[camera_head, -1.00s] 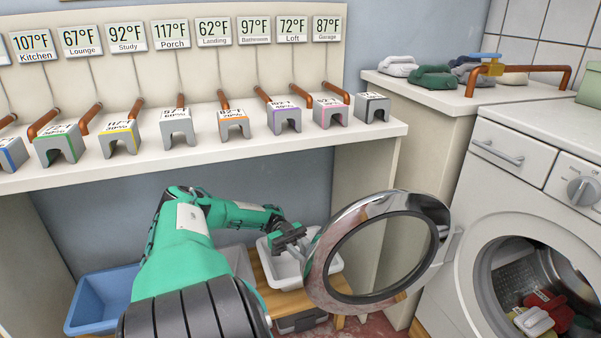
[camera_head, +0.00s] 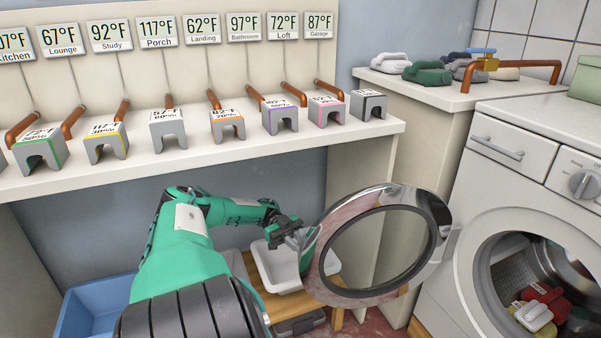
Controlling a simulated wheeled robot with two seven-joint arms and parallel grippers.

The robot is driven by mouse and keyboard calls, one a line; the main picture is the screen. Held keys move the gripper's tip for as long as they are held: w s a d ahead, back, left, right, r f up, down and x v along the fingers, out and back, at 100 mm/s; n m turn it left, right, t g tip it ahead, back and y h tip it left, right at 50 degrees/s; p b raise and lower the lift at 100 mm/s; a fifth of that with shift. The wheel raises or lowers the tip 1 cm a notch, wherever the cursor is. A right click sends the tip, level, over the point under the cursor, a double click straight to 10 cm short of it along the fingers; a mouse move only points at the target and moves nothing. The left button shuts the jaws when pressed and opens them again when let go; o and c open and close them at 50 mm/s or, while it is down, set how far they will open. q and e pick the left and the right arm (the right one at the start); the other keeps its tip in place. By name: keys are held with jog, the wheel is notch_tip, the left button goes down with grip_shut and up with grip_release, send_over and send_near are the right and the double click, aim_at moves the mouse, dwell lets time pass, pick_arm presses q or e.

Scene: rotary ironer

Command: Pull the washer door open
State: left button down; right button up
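The washer (camera_head: 480,210) stands at the right. Its round chrome-rimmed door (camera_head: 327,262) is swung wide open to the left, away from the drum opening (camera_head: 535,285). Several folded cloths, red, cream and green, lie inside the drum. My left arm comes in from the bottom left, and its gripper (camera_head: 298,234) is at the door's left rim. The fingertips meet or overlap the rim, and I cannot tell whether they grip it. My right gripper is not in view.
A shelf (camera_head: 220,155) with grey blocks and copper pipes runs along the wall. Blue (camera_head: 92,305) and white (camera_head: 278,272) bins stand below it.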

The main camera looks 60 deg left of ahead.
pick_arm(q)
jog(key=shift+w+a+r, duration=0.1)
jog(key=shift+w+r, duration=0.1)
dwell(0.4)
jog(key=c, duration=1.5)
grip_release()
jog(key=shift+o, duration=0.5)
jog(key=shift+s+f, duration=0.1)
